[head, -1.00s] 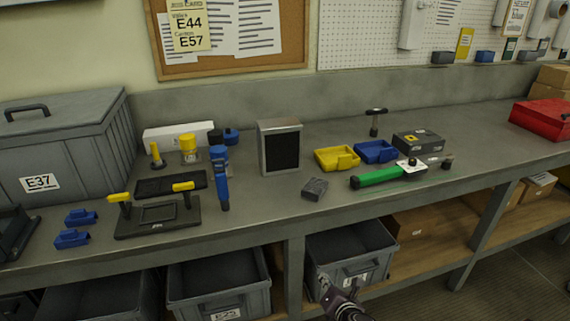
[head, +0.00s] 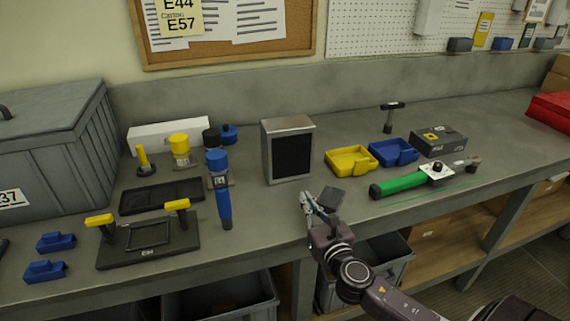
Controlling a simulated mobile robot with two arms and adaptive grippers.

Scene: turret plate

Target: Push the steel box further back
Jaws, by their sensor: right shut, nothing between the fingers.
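The steel box (head: 288,150) stands upright on the grey workbench (head: 270,212), with a silver frame and a dark front face. Open bench lies behind it, up to the back wall. My right gripper (head: 318,205) is at the front edge of the bench, below and slightly right of the box. It is shut and empty, and apart from the box. My left gripper is not in view.
A large grey crate (head: 50,150) fills the far left.

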